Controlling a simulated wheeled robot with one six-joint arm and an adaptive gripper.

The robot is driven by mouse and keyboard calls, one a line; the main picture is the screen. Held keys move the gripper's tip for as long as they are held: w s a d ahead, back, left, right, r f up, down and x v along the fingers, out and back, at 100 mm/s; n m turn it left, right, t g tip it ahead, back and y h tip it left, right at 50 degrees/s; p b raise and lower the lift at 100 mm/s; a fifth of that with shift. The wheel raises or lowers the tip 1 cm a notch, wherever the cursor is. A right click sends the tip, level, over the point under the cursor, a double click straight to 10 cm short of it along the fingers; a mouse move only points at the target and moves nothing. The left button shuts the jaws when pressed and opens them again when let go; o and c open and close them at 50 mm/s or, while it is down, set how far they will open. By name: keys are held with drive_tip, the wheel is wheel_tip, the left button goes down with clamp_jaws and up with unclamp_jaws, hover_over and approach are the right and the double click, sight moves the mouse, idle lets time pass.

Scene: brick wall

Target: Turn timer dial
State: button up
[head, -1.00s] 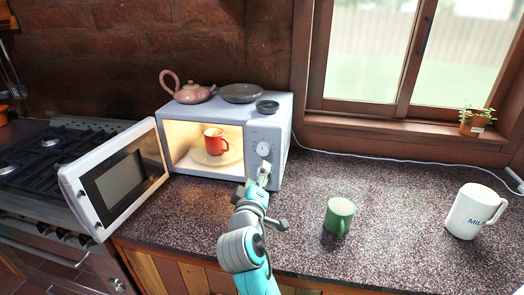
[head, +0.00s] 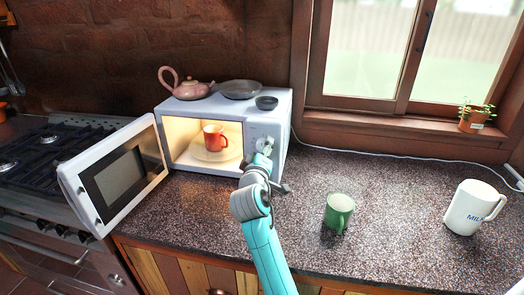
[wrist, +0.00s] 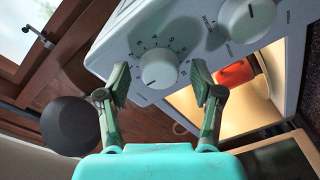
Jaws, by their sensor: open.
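The white microwave (head: 225,105) stands on the counter with its door (head: 118,180) open. In the wrist view a white round dial (wrist: 158,68) with numbers around it sits on the control panel. A second white dial (wrist: 248,18) is to its upper right, with lettering beside it. My gripper (wrist: 160,82) is open, one finger on each side of the numbered dial. I cannot tell whether the fingers touch it. In the head view my gripper (head: 262,148) is at the panel and hides much of it.
An orange mug (head: 213,137) sits on the plate inside the lit microwave. A pink teapot (head: 190,84), a grey dish (head: 241,88) and a small dark bowl (head: 266,103) are on top. A green mug (head: 338,212) and a white mug (head: 472,207) stand on the counter at right.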

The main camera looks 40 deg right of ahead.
drive_tip(key=c, duration=1.1)
drive_tip(key=shift+c, duration=0.2)
drive_tip(key=shift+m, duration=2.9)
drive_tip(key=o, duration=1.1)
drive_tip(key=shift+o, duration=0.2)
